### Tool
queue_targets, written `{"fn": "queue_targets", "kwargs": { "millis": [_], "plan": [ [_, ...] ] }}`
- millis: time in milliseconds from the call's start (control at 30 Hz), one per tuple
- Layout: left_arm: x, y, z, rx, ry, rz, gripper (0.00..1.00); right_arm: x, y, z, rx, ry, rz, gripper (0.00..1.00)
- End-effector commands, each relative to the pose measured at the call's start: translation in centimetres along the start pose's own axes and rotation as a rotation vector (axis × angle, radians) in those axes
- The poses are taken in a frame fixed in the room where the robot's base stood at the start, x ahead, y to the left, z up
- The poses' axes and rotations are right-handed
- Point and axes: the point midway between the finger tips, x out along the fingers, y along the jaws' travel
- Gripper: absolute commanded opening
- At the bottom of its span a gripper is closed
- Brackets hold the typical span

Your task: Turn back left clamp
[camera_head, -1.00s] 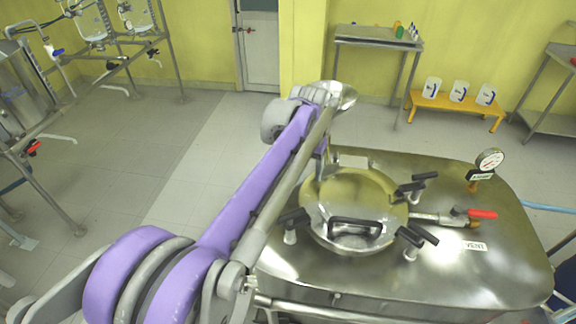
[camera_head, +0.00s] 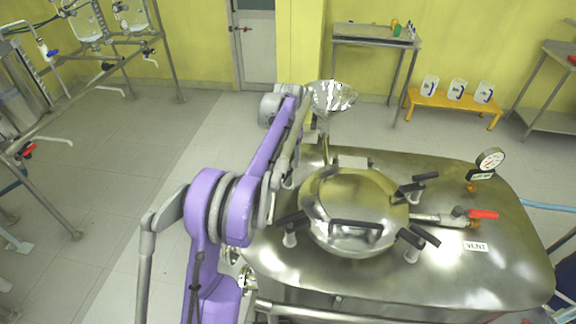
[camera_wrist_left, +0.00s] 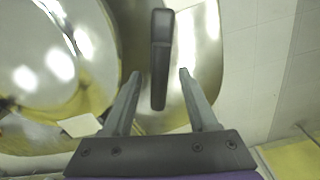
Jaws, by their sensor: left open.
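In the left wrist view a black clamp handle (camera_wrist_left: 160,60) stands between the two fingers of my left gripper (camera_wrist_left: 158,73). The fingers are open, with a gap on each side of the handle. The round shiny lid (camera_wrist_left: 45,60) lies to the left in that view. In the head view the lid (camera_head: 350,195) sits on the steel vessel top (camera_head: 460,270). My left arm reaches along the lid's left side and hides the back left clamp and most of the gripper. Other black clamps show at front left (camera_head: 291,226), front right (camera_head: 416,238) and back right (camera_head: 415,187).
A black lid handle (camera_head: 355,226) is at the lid's front. A red-handled vent valve (camera_head: 480,214) and a pressure gauge (camera_head: 490,160) stand to the right. A shiny metal funnel-like piece (camera_head: 335,96) rises behind the vessel. The floor at left is open.

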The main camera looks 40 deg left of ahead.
Motion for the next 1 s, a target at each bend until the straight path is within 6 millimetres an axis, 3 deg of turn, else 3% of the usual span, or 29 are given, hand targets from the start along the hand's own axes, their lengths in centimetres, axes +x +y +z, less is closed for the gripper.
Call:
{"fn": "queue_targets", "kwargs": {
  "millis": [200, 567, 867, 1000],
  "plan": [
    [2.4, 0.0, 0.0, 0.000, 0.000, 0.000, 0.59, 0.1, 0.0, 0.1, 0.000, -0.001, 0.000, 0.50],
    [2.8, 0.1, 0.0, 0.000, 0.000, 0.000, 0.57, 0.1, 0.0, 0.1, 0.000, -0.001, 0.000, 0.50],
    [2.8, 0.0, 0.0, 0.000, 0.000, 0.000, 0.03, 0.1, 0.0, 0.1, 0.000, -0.001, 0.000, 0.50],
    [2.8, 0.0, 0.0, 0.000, 0.000, 0.000, 0.00, 0.1, 0.0, 0.1, 0.000, -0.001, 0.000, 0.50]
  ]
}}
